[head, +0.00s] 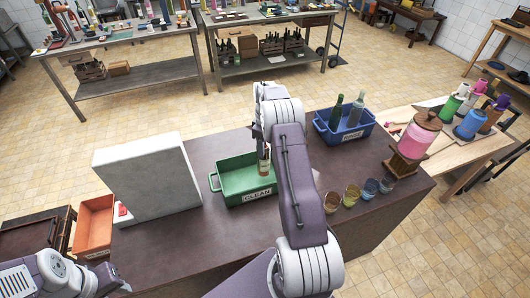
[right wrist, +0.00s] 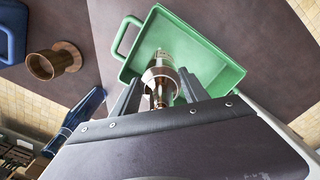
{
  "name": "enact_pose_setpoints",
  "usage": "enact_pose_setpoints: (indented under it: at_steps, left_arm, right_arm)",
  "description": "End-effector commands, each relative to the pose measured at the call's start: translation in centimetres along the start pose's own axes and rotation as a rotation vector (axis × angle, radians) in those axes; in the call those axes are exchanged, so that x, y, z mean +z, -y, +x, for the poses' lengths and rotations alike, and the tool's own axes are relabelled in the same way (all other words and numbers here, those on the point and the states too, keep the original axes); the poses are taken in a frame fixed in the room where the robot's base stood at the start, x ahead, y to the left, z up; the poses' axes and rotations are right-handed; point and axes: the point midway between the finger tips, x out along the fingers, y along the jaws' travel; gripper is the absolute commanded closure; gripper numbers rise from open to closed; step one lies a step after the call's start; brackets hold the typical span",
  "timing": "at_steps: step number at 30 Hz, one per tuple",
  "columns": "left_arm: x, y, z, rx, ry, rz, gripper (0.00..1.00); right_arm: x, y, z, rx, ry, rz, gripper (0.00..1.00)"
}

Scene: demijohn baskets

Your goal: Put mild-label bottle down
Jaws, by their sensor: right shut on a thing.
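My right gripper (head: 262,146) is shut on a small brownish bottle (head: 263,166), which hangs roughly upright at the green tray marked CLEAN (head: 229,201). In the right wrist view the bottle (right wrist: 160,82) sits between the two fingers of the gripper (right wrist: 160,92), with the green tray (right wrist: 226,75) around and behind it. I cannot tell whether its base touches the tray floor. Its label is too small to read. My left arm shows at the lower left; its gripper (head: 116,286) is near the table's front edge, its fingers unclear.
A blue tray (head: 338,137) with two bottles (head: 356,110) stands right of the green one. A pink-filled dispenser (head: 418,138) and several small cups (head: 351,195) are at the right. A white slab (head: 147,177) and an orange bin (head: 93,226) are at the left.

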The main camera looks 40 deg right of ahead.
Motion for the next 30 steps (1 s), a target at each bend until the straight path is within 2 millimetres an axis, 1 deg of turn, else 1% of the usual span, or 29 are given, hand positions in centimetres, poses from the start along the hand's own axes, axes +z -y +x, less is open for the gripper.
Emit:
enact_pose_setpoints:
  at_steps: [3, 5, 9, 12, 18, 23, 24, 25, 26, 30]
  left_arm:
    - [0.0, 0.0, -0.1, 0.000, 0.001, 0.000, 0.64]
    - [0.0, 0.0, -0.7, 0.000, 0.001, 0.000, 0.64]
    - [-0.2, 0.0, -2.1, 0.000, 0.000, 0.000, 0.64]
    - [-0.2, 0.0, -2.2, 0.000, 0.000, 0.000, 0.64]
    - [-0.2, 0.0, -2.0, 0.000, 0.001, 0.000, 0.64]
    - [-0.1, 0.0, -1.5, 0.000, 0.001, 0.000, 0.64]
    - [-0.1, 0.0, -1.6, 0.000, 0.001, 0.000, 0.64]
    - [-0.1, 0.0, -1.6, 0.000, 0.001, 0.000, 0.64]
    - [-0.1, 0.0, -1.6, 0.000, 0.001, 0.000, 0.64]
    - [-0.1, 0.0, -1.6, 0.000, 0.001, 0.000, 0.64]
  right_arm:
    - [0.2, -0.1, 0.2, 0.000, 0.000, -0.001, 1.00]
    - [0.2, 0.0, 0.7, -0.003, 0.002, -0.001, 1.00]
    - [0.2, 0.0, 3.1, -0.003, 0.002, -0.001, 1.00]
    - [0.2, 0.0, 4.1, -0.001, 0.000, -0.001, 1.00]
    - [0.1, -0.1, 4.2, 0.001, -0.001, -0.001, 1.00]
    - [0.1, 0.0, 4.8, 0.000, 0.000, -0.001, 1.00]
    - [0.1, 0.0, 4.7, -0.001, 0.000, -0.001, 0.39]
    - [0.1, 0.0, 4.7, -0.001, 0.000, -0.001, 0.31]
    - [0.1, 0.0, 4.7, -0.001, 0.000, -0.001, 0.26]
    - [0.1, 0.0, 4.6, -0.001, 0.000, -0.001, 0.26]
